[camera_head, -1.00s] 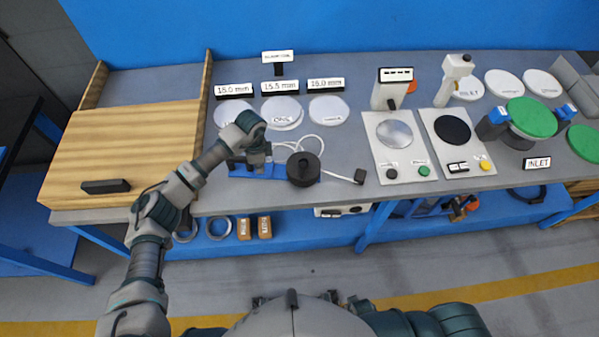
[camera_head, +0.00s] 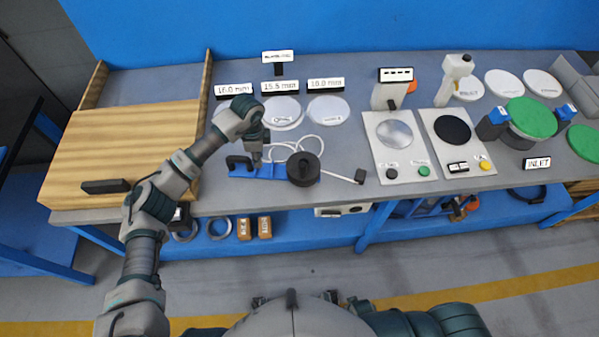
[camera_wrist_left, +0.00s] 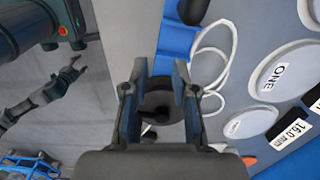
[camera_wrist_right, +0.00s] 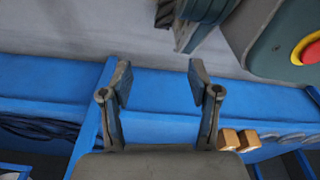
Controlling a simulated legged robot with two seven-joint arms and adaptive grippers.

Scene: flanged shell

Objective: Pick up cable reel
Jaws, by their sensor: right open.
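The cable reel (camera_head: 303,169) is a black round drum with a hub on top, on the grey bench near its front edge. My left gripper (camera_head: 262,158) is just left of it, over the blue base (camera_head: 240,172). In the left wrist view the reel (camera_wrist_left: 160,106) shows beyond and between the open fingers of my left gripper (camera_wrist_left: 158,95), partly hidden by them; I see no grip on it. A white cable (camera_head: 290,146) loops behind the reel. My right gripper (camera_wrist_right: 160,88) is open and empty, seen only in its wrist view.
A black handle (camera_head: 239,162) stands on the blue base. White discs (camera_head: 282,112) with size signs lie behind. A white panel with a grey disc (camera_head: 394,133) stands to the right. A wooden board (camera_head: 125,150) covers the bench's left end. A blue shelf (camera_head: 300,232) runs below.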

